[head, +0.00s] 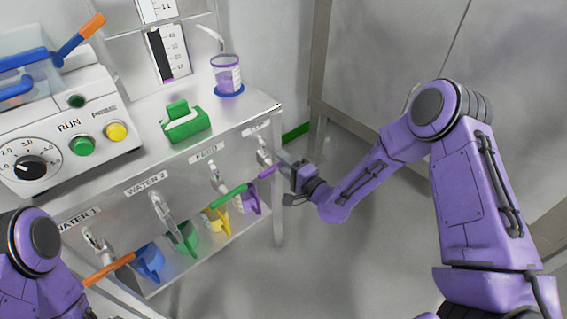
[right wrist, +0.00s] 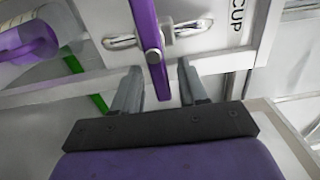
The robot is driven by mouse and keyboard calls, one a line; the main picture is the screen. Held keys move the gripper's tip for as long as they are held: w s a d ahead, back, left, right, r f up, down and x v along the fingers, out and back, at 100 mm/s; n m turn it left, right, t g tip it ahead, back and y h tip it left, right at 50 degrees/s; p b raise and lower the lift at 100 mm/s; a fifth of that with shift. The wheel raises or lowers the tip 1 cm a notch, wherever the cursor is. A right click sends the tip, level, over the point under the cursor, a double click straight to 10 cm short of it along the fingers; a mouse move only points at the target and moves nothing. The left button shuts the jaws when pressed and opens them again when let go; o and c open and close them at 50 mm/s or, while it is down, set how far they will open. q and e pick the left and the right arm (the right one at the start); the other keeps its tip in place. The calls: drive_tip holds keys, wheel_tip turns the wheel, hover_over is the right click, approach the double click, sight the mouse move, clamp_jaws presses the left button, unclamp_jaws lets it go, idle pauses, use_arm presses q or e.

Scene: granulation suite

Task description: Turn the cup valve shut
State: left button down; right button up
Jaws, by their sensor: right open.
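The cup valve has a purple lever (head: 267,172) on the right end of the steel bench front, below a small label. In the right wrist view the purple lever (right wrist: 147,40) crosses a metal pivot, beside the label "CUP" (right wrist: 237,22). My right gripper (head: 284,166) is at this valve. In the right wrist view its two grey fingers (right wrist: 160,88) are spread, with one end of the lever in the gap between them. I see a gap on both sides of the lever. Of my left arm only a purple link shows at lower left; its gripper is out of frame.
Other valves line the bench front, with an orange lever (head: 110,269) and a green lever (head: 229,195). Several coloured containers sit below. A cup with purple contents (head: 226,76) stands on the bench top near a green holder (head: 184,127). The floor at right is clear.

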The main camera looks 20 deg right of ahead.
drive_tip(key=v, duration=1)
drive_tip(key=shift+s, duration=0.25)
drive_tip(key=shift+d, duration=0.1)
